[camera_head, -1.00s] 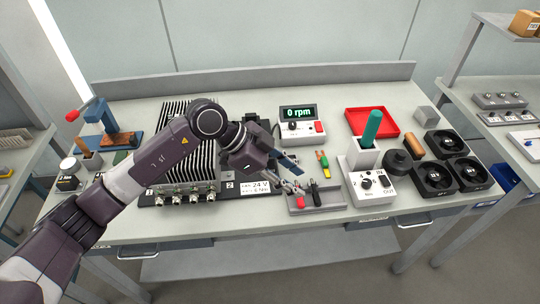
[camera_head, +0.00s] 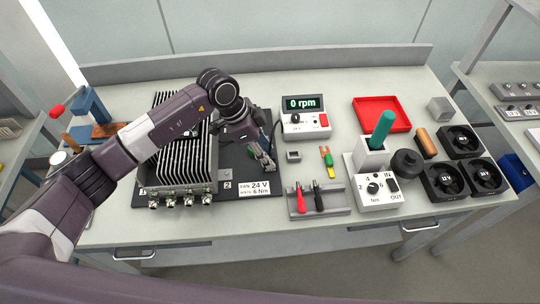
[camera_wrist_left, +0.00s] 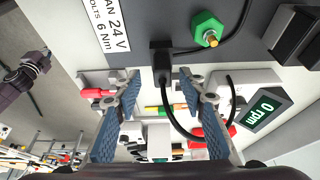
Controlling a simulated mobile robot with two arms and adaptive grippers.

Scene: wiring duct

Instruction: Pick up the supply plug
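The supply plug appears to be the black plug (camera_wrist_left: 161,58) with a black cable, at the edge of the dark base plate (camera_wrist_left: 240,35) in the left wrist view. My left gripper (camera_wrist_left: 161,78) is open, its two blue-padded fingers on either side of the plug and cable with gaps. In the head view my left gripper (camera_head: 265,163) is over the right part of the base plate, beside the finned unit (camera_head: 186,160); the plug is hidden there. A dark gripper, probably my right one, shows at the left edge of the wrist view (camera_wrist_left: 36,65); its opening is unclear.
A green hex knob (camera_wrist_left: 208,29) is near the plug. The rpm meter (camera_head: 304,122) stands behind, with the cable running toward it. A grey tray (camera_head: 333,201) with red and black tools, a grey block (camera_head: 293,156) and a torque box (camera_head: 376,190) are to the right.

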